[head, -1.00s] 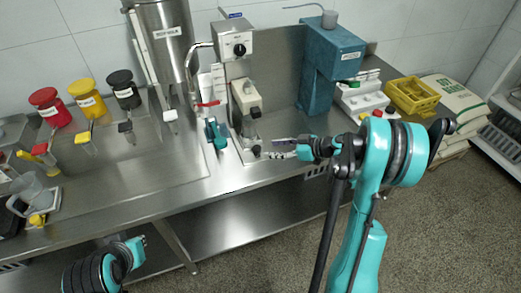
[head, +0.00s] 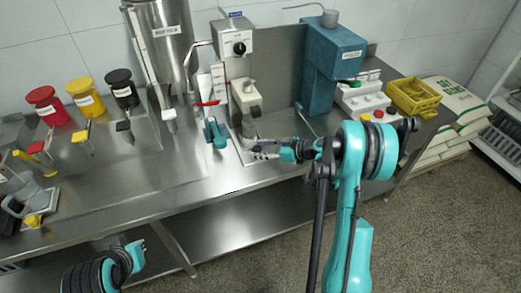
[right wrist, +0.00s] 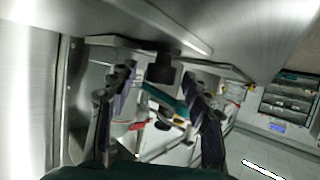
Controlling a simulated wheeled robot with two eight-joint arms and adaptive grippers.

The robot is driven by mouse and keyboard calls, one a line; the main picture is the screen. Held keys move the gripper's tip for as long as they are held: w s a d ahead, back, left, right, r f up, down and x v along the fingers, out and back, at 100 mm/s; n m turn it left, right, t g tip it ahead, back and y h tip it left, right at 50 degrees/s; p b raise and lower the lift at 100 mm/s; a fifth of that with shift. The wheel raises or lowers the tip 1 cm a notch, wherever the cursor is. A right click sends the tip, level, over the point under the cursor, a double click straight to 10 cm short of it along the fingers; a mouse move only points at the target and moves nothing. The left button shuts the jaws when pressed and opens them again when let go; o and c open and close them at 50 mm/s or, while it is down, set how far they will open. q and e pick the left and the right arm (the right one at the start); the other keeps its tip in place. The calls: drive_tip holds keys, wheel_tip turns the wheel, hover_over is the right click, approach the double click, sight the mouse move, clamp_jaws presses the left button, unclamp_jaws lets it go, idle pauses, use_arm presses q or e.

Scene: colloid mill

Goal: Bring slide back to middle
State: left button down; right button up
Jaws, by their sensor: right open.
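A beige unit (head: 246,93) stands in front of the steel back panel on the counter, with a small grey cylindrical part (head: 249,126) below it. I cannot tell for certain which part is the slide. My right gripper (head: 258,150) is open at the foot of this unit, just in front of the grey part. In the right wrist view a dark block (right wrist: 163,68) shows between and beyond the two spread fingers (right wrist: 163,100); contact cannot be told. My left gripper (head: 132,250) is low at the left, below the counter edge, and its jaws are unclear.
A grey control box with a black knob (head: 239,49) is above the unit. A teal machine (head: 330,65) stands to its right, and a steel cylinder (head: 168,40) to its left. Red, yellow and black lidded containers (head: 85,98) are at the left.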

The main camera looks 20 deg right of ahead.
clamp_jaws()
drive_tip(key=d+b, duration=0.1)
drive_tip(key=d, duration=1.7)
drive_tip(key=shift+w, duration=0.1)
unclamp_jaws()
drive_tip(key=v, duration=1.2)
